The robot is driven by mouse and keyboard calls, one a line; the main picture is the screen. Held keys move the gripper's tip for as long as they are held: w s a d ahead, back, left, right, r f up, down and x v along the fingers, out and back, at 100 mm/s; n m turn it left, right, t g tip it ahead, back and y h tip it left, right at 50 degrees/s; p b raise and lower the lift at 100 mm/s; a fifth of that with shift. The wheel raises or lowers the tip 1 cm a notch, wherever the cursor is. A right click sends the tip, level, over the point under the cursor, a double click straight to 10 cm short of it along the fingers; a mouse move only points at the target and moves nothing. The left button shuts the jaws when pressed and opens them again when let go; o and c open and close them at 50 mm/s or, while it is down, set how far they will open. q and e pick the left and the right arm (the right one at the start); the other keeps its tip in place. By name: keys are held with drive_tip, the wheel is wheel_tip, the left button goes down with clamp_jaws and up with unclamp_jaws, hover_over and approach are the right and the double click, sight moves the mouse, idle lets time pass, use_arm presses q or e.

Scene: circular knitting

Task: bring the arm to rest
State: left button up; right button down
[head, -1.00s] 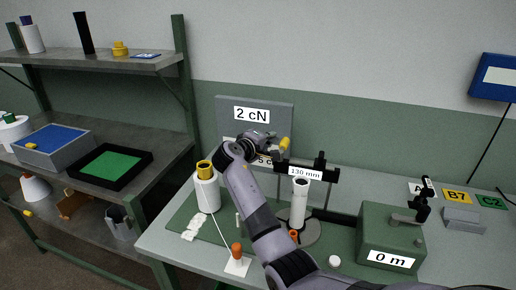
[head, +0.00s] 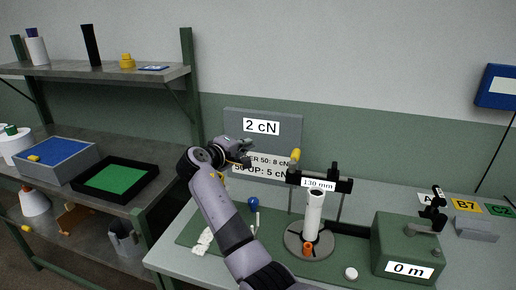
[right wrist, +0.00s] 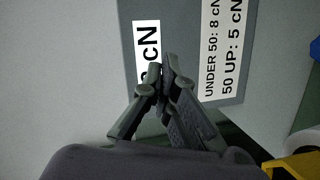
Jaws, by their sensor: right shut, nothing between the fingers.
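My right arm rises from the bottom of the head view, bent at the elbow. My right gripper (head: 243,150) is in front of the grey sign board (head: 291,130), left of the knitting stand. In the right wrist view my right gripper (right wrist: 161,72) has its fingertips together with nothing between them. The board (right wrist: 185,30) with its "2 cN" label is behind the fingertips there. I cannot tell the exact gap to the board. My left gripper is not in view.
The white tube (head: 314,215) stands on a round base under the "130 mm" bar. A green box (head: 405,235) marked "0 m" is at right. A blue ball (head: 253,203) shows beside my arm. Shelves with trays are at left. A yellow part (right wrist: 298,167) is at the wrist view's corner.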

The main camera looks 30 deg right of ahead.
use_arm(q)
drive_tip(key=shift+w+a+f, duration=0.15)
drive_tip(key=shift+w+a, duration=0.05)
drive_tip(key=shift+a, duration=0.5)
use_arm(e)
drive_tip(key=shift+a+r, duration=0.2)
drive_tip(key=shift+a, duration=0.4)
